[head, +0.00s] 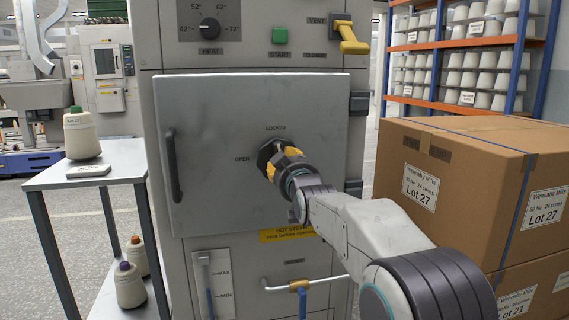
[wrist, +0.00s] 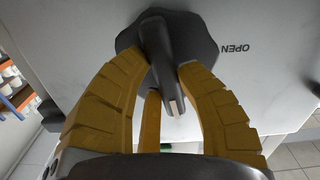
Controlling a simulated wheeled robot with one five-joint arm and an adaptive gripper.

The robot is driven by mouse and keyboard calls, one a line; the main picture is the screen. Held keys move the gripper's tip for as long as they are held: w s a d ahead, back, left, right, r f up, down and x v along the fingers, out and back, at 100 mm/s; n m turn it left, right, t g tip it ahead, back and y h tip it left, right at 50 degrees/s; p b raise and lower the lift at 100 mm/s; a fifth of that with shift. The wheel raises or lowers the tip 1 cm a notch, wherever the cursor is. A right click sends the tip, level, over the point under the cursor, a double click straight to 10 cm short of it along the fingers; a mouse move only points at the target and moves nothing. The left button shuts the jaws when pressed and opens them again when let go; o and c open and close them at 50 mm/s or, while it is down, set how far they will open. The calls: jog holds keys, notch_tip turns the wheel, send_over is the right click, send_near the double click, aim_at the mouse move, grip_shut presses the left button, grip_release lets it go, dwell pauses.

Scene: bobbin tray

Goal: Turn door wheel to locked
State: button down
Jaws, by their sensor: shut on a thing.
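The door wheel (head: 264,154) is a dark lobed knob on the grey cabinet door (head: 225,105), with LOCKED printed above it and OPEN to its left in the head view. In the wrist view the wheel (wrist: 188,42) is at the top centre, with a dark bar that has a pale tip. My gripper (head: 279,161) has yellow fingers closed around the wheel; they also show in the wrist view (wrist: 168,72). The fingers and my wrist hide part of the wheel in the head view.
The door has a dark handle (head: 173,165) at its left. Cardboard boxes (head: 470,170) stand close on the right. A side table (head: 92,172) with a cone stands at left. A yellow vent lever (head: 350,38) is above; a white horizontal bar handle (head: 325,281) is below.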

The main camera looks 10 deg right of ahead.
jog(key=shift+a+m, duration=0.1)
jog(key=shift+m, duration=0.8)
jog(key=c, duration=0.8)
grip_release()
jog(key=shift+c, duration=0.2)
jog(key=s, duration=1.2)
jog(key=shift+f, duration=0.1)
